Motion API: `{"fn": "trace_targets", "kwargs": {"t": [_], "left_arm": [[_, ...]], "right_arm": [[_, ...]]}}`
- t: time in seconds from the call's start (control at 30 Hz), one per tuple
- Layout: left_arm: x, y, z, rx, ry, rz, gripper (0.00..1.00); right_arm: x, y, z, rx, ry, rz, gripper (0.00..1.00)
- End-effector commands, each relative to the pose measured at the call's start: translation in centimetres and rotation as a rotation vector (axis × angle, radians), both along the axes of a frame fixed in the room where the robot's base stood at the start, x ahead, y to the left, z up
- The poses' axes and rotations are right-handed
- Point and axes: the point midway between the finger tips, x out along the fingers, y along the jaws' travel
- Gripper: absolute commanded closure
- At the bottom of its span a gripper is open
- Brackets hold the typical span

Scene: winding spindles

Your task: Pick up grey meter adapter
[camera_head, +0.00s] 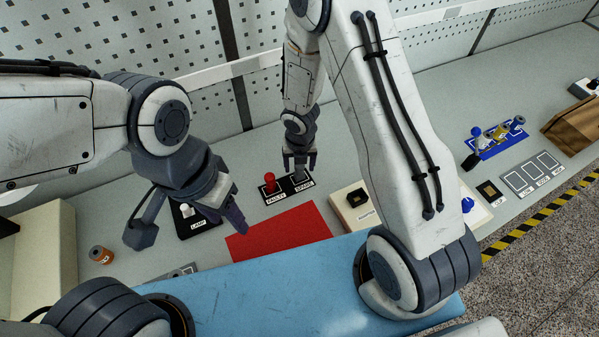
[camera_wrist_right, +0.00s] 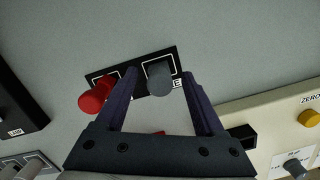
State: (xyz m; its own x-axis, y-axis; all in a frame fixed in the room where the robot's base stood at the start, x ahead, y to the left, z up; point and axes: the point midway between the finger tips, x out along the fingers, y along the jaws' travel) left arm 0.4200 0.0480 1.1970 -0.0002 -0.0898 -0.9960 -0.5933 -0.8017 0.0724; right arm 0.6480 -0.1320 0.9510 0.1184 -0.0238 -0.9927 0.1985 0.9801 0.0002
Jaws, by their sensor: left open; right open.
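The grey meter adapter (camera_wrist_right: 160,78) stands on a black plate (camera_wrist_right: 134,82) in the right wrist view, on the slot whose label is partly covered. In the head view that slot reads SPARE, and my right gripper mostly hides the adapter. My right gripper (camera_head: 299,162) is open and points down, with a finger on either side of the adapter; I cannot tell whether they touch it. My left gripper (camera_head: 188,228) is open and empty near the LAMP plate.
A red mat (camera_head: 280,233) lies in front of the plate. The LAMP plate (camera_head: 196,222) is left of it, and an orange spool (camera_head: 101,255) stands further left. A cream box (camera_head: 354,206) stands to the right. A blue rack (camera_head: 496,140) is at the far right.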

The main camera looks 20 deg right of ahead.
Motion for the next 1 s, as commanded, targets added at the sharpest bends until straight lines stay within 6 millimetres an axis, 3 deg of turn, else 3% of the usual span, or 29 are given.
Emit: {"fn": "trace_targets", "kwargs": {"t": [0.03, 0.1, 0.2, 0.67, 1.0], "left_arm": [[0.0, 0.0, 0.0, 0.000, 0.000, 0.000, 0.50], [0.0, 0.0, 0.0, 0.000, 0.000, 0.000, 0.50], [0.0, 0.0, 0.0, 0.000, 0.000, 0.000, 0.50], [0.0, 0.0, 0.6, 0.000, 0.000, -0.001, 0.50], [0.0, 0.0, 4.7, 0.000, -0.001, -0.007, 0.50]], "right_arm": [[0.0, 0.0, 0.0, 0.000, 0.000, 0.000, 0.41], [0.0, 0.0, 0.0, 0.000, 0.000, 0.000, 0.67], [0.0, 0.0, 0.0, 0.000, 0.000, 0.000, 1.00], [0.0, 0.0, 0.7, 0.000, 0.000, 0.000, 1.00], [0.0, 0.0, 5.2, 0.000, -0.001, -0.001, 1.00]]}}
